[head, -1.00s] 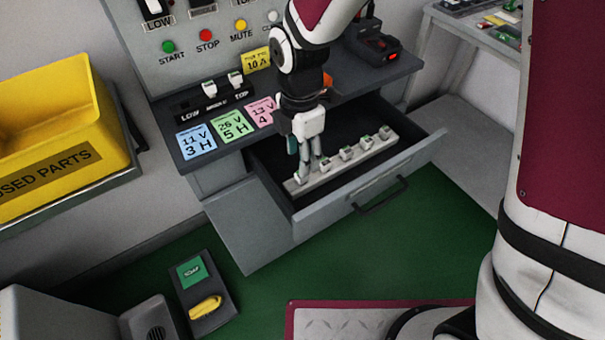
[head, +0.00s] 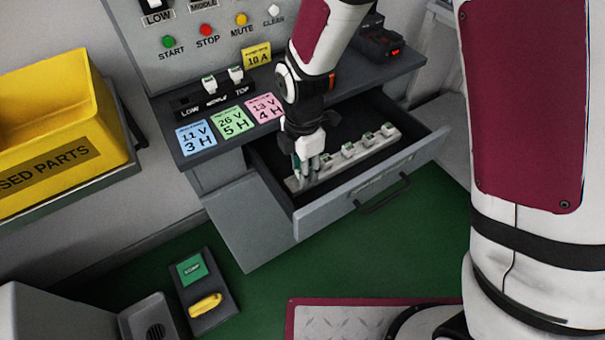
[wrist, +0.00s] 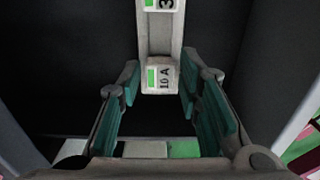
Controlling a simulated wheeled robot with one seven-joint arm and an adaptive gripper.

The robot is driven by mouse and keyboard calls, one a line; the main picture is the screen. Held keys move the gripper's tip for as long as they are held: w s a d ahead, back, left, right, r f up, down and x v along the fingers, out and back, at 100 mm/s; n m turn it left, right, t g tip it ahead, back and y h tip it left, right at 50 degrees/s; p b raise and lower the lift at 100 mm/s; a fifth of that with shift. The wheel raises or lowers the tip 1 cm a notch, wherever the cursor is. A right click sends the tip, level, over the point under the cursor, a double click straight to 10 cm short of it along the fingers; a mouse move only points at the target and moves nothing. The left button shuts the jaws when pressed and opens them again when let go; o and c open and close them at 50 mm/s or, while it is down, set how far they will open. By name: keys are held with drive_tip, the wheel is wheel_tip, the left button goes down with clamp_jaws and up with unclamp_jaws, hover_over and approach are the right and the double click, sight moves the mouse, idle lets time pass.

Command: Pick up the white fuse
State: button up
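Several small white fuses with green marks stand in a row on a pale rail (head: 338,166) inside the open drawer. My gripper (head: 308,178) is down in the drawer at the rail's left end, and it hides the fuse there in the head view. In the wrist view my gripper (wrist: 166,88) is open, with its teal-padded fingers apart on either side of a white fuse labelled 10 A (wrist: 160,77). Gaps show between the fuse and both fingers. Another fuse (wrist: 160,5) is cut off at the top of the wrist view.
Coloured cards (head: 232,121) and a slotted holder with two white fuses (head: 215,92) are on the desk above. A yellow bin (head: 60,130) stands left. A pale and green patch at the wrist view's bottom is unclear.

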drive_tip(key=c, duration=0.4)
wheel_tip(320, 180, up, 10)
drive_tip(key=p, duration=0.1)
idle(0.4)
drive_tip(key=shift+r, duration=0.1)
